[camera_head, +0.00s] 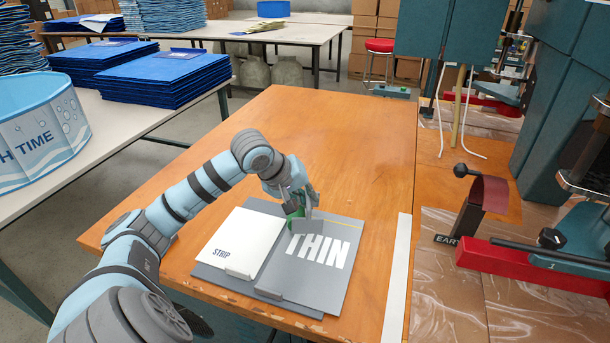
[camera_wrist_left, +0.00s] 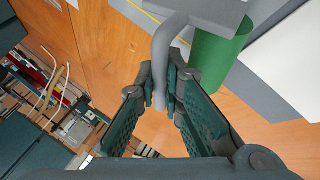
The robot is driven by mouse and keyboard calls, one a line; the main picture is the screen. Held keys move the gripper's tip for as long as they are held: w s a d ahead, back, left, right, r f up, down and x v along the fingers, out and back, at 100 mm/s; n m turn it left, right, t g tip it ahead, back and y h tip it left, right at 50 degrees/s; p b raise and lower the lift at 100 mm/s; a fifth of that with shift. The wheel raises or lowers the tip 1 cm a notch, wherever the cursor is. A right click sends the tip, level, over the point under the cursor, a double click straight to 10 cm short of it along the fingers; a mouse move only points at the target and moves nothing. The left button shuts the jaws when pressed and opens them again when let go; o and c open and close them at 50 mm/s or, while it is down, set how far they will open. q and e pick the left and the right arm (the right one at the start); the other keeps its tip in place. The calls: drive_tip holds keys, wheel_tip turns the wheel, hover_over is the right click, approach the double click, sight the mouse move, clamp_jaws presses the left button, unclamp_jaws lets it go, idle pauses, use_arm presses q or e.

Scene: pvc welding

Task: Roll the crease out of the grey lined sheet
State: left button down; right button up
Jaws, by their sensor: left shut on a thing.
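The grey sheet (camera_head: 318,262) lies flat on the orange wooden table, with a yellow line near its far edge and large white letters THIN. In the left wrist view the yellow line shows on the grey sheet (camera_wrist_left: 134,10) at the top. My left gripper (camera_head: 298,200) is above the sheet's far left part and shut on the grey rod of a roller. The roller's green part (camera_wrist_left: 218,52) is beside the fingers in the left wrist view; green also shows at the roller (camera_head: 352,238) in the head view. I cannot make out a crease. My right gripper is not in view.
A white sheet marked STRIP (camera_head: 235,237) lies left of the grey sheet. Small grey blocks (camera_head: 240,272) sit at the near edges. A white strip (camera_head: 398,275) runs along the table's right side. Red clamps and presses (camera_head: 482,258) stand at right. The table's far part (camera_head: 310,125) is clear.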

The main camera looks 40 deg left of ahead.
use_arm(q)
drive_tip(key=shift+r+p, duration=1.55)
drive_tip(key=shift+r, duration=1.65)
